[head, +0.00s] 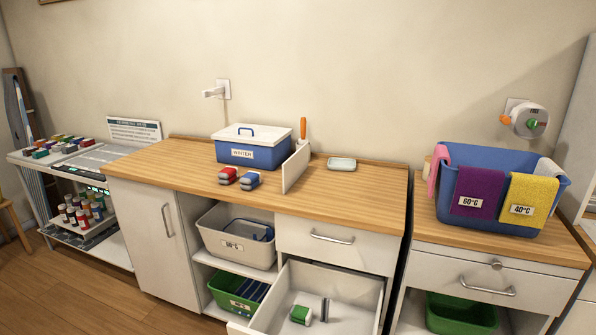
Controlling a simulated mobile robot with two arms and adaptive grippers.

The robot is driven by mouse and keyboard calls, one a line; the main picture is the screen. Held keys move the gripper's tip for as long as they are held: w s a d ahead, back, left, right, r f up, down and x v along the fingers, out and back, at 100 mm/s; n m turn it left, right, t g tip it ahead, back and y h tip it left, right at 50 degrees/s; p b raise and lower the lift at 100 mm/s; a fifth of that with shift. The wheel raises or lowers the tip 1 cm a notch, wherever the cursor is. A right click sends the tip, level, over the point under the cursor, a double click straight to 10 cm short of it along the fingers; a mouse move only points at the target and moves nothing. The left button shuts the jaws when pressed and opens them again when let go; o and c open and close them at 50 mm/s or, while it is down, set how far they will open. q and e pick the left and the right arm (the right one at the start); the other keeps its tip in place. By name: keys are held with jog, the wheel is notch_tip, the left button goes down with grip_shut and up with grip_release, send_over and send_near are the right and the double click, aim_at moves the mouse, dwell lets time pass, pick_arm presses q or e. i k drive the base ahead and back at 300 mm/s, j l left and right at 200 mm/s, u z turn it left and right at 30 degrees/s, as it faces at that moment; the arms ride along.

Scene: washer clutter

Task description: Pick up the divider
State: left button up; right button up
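A thin white upright panel (295,169), which looks like the divider, stands on edge on the wooden countertop (345,199). It is just right of a blue lidded box (230,151) labelled WINTER. An orange-handled tool (303,128) stands behind the panel, its lower part hidden. Neither of my grippers is in view.
Red (228,175) and blue (249,180) bundles lie left of the panel; a small pale dish (342,164) is to its right. Below, an open drawer (352,290) juts out, holding a green-and-white block (301,315) and a small dark upright piece (324,309). The counter's right part is clear.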

aim_at(297, 164)
jog(key=i+j, duration=0.25)
jog(key=j, duration=0.2)
jog(key=i+j+u, duration=0.1)
jog(key=i+j, duration=0.15)
jog(key=j, duration=0.15)
jog(key=i+j, duration=0.3)
jog(key=j+u, duration=0.05)
jog(key=j, duration=0.1)
